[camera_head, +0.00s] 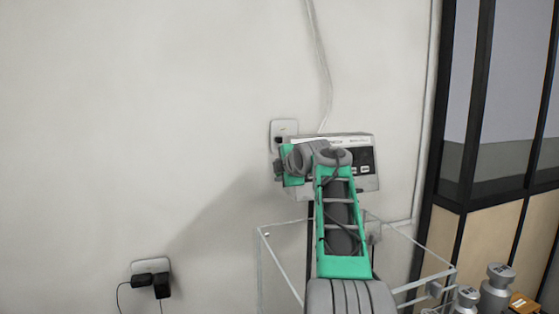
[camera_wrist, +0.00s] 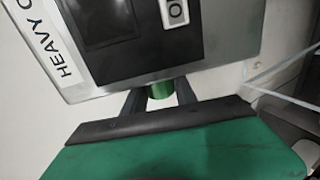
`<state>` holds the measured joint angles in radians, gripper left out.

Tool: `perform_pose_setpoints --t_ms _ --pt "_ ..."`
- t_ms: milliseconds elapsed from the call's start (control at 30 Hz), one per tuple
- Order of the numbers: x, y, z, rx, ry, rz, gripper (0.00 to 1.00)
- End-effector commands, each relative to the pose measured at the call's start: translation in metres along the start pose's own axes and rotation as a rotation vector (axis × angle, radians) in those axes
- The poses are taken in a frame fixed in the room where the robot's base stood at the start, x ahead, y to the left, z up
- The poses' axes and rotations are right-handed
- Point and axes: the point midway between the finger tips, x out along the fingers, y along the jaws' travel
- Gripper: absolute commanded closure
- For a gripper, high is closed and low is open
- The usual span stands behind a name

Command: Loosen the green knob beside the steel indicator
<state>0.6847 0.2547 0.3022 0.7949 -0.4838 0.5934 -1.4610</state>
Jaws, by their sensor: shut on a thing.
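The steel indicator (camera_head: 368,185) is a grey box on the wall in the head view, partly covered by my arm. In the wrist view the indicator (camera_wrist: 217,50) fills the top, with a dark display, a switch and part of a "HEAVY" label. The green knob (camera_wrist: 160,90) sits at the indicator's lower edge in the wrist view; the head view does not show it. My gripper (camera_wrist: 161,96) has its two dark fingers on either side of the knob, shut on it. In the head view the fingers are hidden behind my arm.
A wall socket (camera_head: 284,127) is beside the indicator, with cables running up the wall. A clear-sided box frame (camera_head: 282,265) stands below. Metal weights (camera_head: 496,288) are at the lower right. Another socket with black plugs (camera_head: 152,281) is at the lower left.

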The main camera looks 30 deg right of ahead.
Motion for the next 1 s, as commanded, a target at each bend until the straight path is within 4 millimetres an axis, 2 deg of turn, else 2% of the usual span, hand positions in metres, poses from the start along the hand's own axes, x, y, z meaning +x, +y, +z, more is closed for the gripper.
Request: perform_pose_setpoints --t_ms 400,867,900,1000 --pt "0.0011 -0.0011 0.0002 0.0 0.0 -0.139 1.0" --pt "0.0007 -0.0014 0.0 0.001 0.0 -0.152 1.0" --pt "0.0007 -0.0014 0.0 0.001 0.0 -0.152 0.64" --pt "0.0006 -0.0011 0.0 0.001 0.0 -0.152 0.56"
